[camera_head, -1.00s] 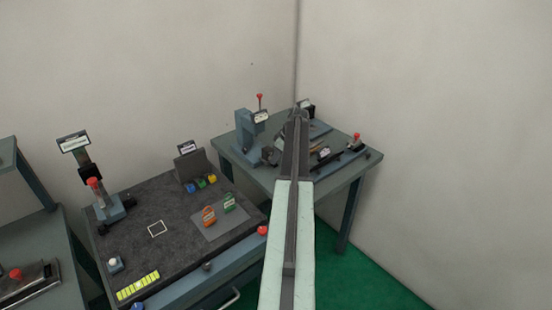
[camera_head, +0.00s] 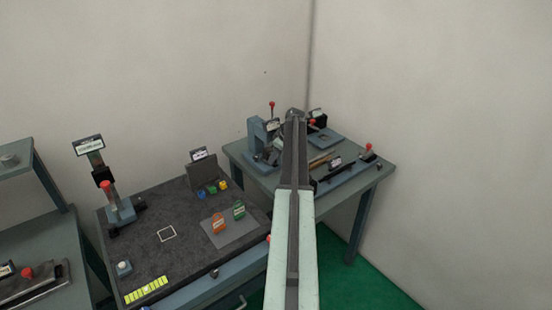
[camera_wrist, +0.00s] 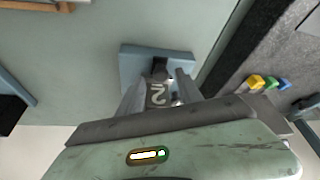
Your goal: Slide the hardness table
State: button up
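I cannot tell for sure which thing is the hardness table, as the sign lettering is too small to read. My gripper (camera_head: 294,118) is at the end of the outstretched arm, over the far bench (camera_head: 240,160). It hides part of a blue-grey upright device (camera_head: 256,140) with a red-knobbed lever. In the wrist view my gripper (camera_wrist: 158,88) has its two fingers apart, with a plate marked "2" (camera_wrist: 157,94) showing between them. A blue-grey base (camera_wrist: 130,65) lies beyond the fingertips. Contact cannot be told.
A slide-like fixture (camera_head: 345,178) with a red knob lies at the far bench's right. The dark-topped bench (camera_head: 150,255) holds a signed stand (camera_head: 108,190), coloured blocks (camera_head: 212,189) and two tags on a grey plate (camera_head: 236,228). Walls close in behind the far bench.

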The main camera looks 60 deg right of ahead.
jog(key=shift+s, duration=0.1)
jog(key=p+v, duration=0.7)
jog(key=shift+r, duration=0.45)
jog(key=shift+s, duration=0.1)
jog(key=shift+f, duration=0.1)
